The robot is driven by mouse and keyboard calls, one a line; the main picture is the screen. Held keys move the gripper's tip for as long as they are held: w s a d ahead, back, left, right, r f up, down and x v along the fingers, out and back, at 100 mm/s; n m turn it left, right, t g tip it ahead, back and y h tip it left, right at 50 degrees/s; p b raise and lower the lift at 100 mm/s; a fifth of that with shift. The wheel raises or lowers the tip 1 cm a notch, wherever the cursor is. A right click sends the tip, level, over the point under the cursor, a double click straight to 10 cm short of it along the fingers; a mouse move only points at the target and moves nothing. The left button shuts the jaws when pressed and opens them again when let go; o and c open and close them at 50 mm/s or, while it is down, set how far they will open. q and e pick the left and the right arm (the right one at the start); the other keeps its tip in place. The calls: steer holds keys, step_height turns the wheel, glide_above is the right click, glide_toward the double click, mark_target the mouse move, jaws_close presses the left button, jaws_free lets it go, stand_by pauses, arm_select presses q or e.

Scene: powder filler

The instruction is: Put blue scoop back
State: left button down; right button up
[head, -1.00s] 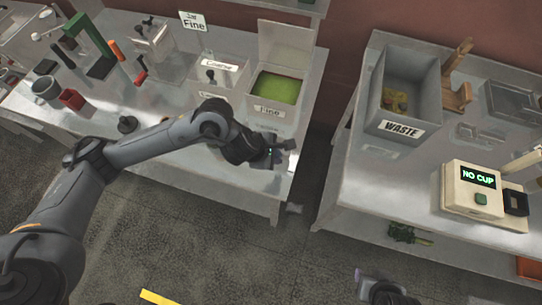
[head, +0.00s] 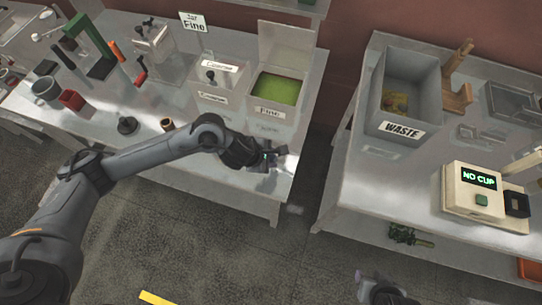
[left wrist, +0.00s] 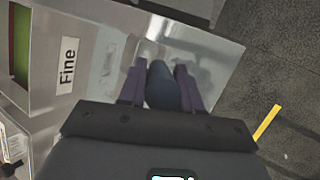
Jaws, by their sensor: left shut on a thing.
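My left gripper (head: 278,157) is over the front right corner of the left table, in front of the box labelled Fine. In the left wrist view its two purple fingers (left wrist: 161,88) are shut on the blue scoop (left wrist: 160,84), whose rounded dark-blue part shows between them. In the head view the scoop is too small and covered to make out. The Fine box (head: 272,113) holds green powder (head: 276,88), and its clear lid stands open. My right gripper (head: 365,285) is at the bottom of the head view, away from the tables; its jaw state is unclear.
The Coarse box (head: 215,100) stands left of the Fine box. A small brown cup (head: 167,124) and a dark round knob (head: 127,125) are on the left table (head: 92,130). Across a gap, the right table carries a grey WASTE bin (head: 402,127) and a scale reading NO CUP (head: 478,190).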

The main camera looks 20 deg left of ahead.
arm_select(q)
steer(key=shift+f, duration=0.15)
steer(key=c, duration=0.8)
jaws_free()
